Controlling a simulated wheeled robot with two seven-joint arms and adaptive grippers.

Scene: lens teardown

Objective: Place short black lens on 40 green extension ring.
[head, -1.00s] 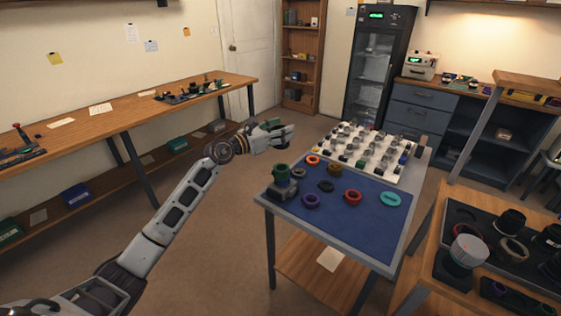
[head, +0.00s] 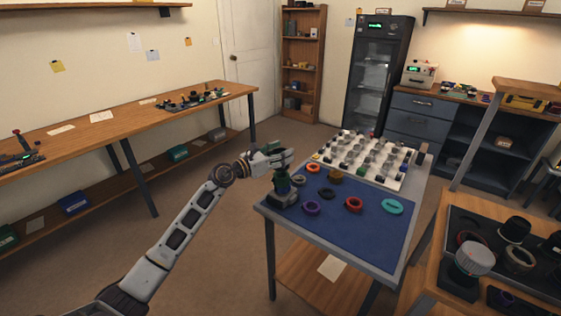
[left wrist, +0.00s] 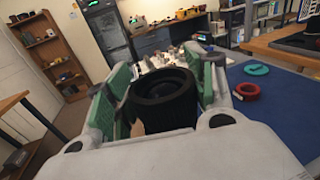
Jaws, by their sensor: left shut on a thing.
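The short black lens (left wrist: 163,104) is between the green-padded fingers of my left gripper (head: 286,156), which is shut on it, in the left wrist view. In the head view the gripper is over the near left corner of the blue-topped table, close above the green ring (head: 281,182), on a dark grey stand (head: 285,198). The gripper partly covers the ring's top. Whether lens and ring touch, I cannot tell. The ring is hidden in the left wrist view. My right gripper is not in view.
The blue mat (head: 335,233) holds purple (head: 311,208), red (head: 353,205), turquoise (head: 392,206) and other rings. A white board of small parts (head: 370,155) lies behind them. A side table at right carries a black tray (head: 468,222) with lenses.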

